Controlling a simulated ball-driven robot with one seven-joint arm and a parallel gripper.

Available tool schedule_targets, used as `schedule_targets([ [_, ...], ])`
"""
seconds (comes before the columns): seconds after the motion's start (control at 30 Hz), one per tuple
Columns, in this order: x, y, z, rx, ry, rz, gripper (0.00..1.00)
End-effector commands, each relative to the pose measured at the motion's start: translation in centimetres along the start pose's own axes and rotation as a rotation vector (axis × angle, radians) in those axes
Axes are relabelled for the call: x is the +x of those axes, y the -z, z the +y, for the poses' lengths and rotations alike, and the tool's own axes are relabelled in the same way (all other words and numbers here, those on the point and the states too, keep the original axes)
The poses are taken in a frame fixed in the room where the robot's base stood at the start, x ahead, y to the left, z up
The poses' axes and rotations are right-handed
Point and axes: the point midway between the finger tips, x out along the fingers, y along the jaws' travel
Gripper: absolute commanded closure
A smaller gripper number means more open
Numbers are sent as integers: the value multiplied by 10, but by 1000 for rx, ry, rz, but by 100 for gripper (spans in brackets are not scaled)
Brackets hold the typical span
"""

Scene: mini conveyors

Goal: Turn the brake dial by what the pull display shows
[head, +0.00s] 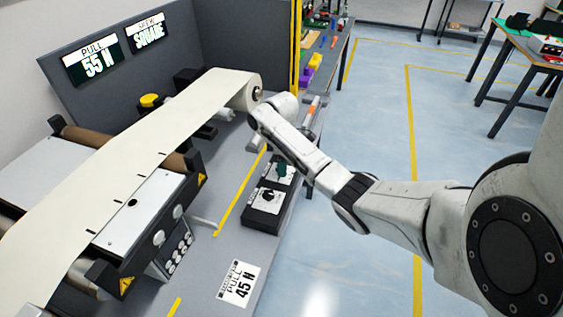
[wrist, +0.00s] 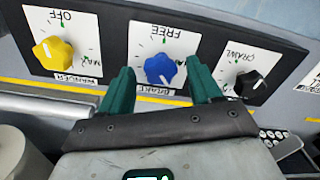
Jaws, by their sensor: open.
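The pull display (head: 94,61) in the head view reads 55 N. A white card (head: 239,284) on the bench reads PULL 45 N. In the wrist view the blue brake dial (wrist: 160,69) sits on a white plate marked FREE, seen upside down. My gripper (wrist: 160,66) is open, its green fingertips on the left and right of the blue dial. I cannot tell whether they touch it. Green fingers also show in the head view (head: 281,170), where the blue dial is hidden.
A yellow dial (wrist: 52,53) and a black dial (wrist: 248,83) flank the brake dial closely. A pale web (head: 130,130) runs over rollers to a roll (head: 243,90). Floor lies open right of the bench.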

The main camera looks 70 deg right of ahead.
Motion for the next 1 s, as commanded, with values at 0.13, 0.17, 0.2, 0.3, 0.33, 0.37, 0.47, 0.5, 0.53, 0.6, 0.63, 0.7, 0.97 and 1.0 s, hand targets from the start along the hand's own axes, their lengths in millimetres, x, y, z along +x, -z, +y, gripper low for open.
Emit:
schedule_targets([
  [0.13,2,0,0,0,0,0,36],
  [0.17,2,0,0,0,0,0,36],
  [0.2,2,0,0,0,0,0,36],
  [0.3,2,0,0,0,0,0,38],
  [0.33,2,0,0,0,0,0,41],
  [0.37,2,0,0,0,0,0,44],
  [0.47,2,0,0,0,0,0,54],
  [0.5,2,0,0,0,0,0,57],
  [0.53,2,0,0,0,0,0,60],
  [0.6,2,0,0,0,0,0,67],
  [0.63,2,0,0,0,0,0,70],
  [0.7,2,0,0,0,0,0,77],
  [0.97,1,0,0,1,0,0,92],
  [1.0,1,0,0,4,0,0,92],
])
